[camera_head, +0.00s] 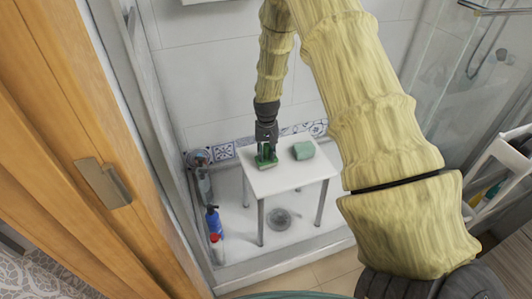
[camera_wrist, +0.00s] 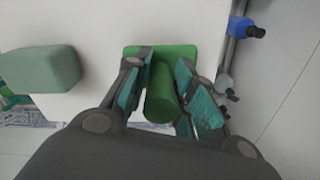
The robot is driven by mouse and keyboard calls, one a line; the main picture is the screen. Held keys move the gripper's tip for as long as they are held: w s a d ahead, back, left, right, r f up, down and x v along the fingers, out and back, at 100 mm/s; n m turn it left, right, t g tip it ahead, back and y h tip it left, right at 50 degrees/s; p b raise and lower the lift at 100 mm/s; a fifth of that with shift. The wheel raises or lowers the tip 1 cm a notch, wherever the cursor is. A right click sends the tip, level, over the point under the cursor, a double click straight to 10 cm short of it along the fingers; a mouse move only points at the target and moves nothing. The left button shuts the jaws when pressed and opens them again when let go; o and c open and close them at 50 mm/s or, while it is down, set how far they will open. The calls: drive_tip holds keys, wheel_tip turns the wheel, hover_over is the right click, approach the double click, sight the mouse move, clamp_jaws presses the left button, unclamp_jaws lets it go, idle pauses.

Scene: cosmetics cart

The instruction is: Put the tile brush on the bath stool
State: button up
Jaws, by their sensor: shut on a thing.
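The bath stool (camera_head: 288,178) is a small white-topped stool with grey metal legs, standing in the shower tray; its white top also fills much of the wrist view (camera_wrist: 105,25). The tile brush (camera_head: 265,162) is green, with a flat head and a rounded handle. In the wrist view, the tile brush (camera_wrist: 160,95) has its handle between the fingers. My gripper (camera_head: 266,148) is shut on the handle, over the left part of the stool top. The brush head is at or very near the stool surface; I cannot tell whether it touches.
A green sponge-like block (camera_head: 303,150) lies on the stool, right of the brush; the wrist view shows it at left (camera_wrist: 40,68). Blue (camera_head: 213,220) and white-red (camera_head: 217,248) bottles stand left of the stool. A glass panel and wooden door (camera_head: 100,130) bound the left side.

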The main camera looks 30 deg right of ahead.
drive_tip(key=shift+f, duration=0.15)
drive_tip(key=o, duration=0.9)
wheel_tip(320, 180, up, 12)
drive_tip(key=shift+r+p, duration=0.15)
drive_tip(key=shift+p, duration=0.45)
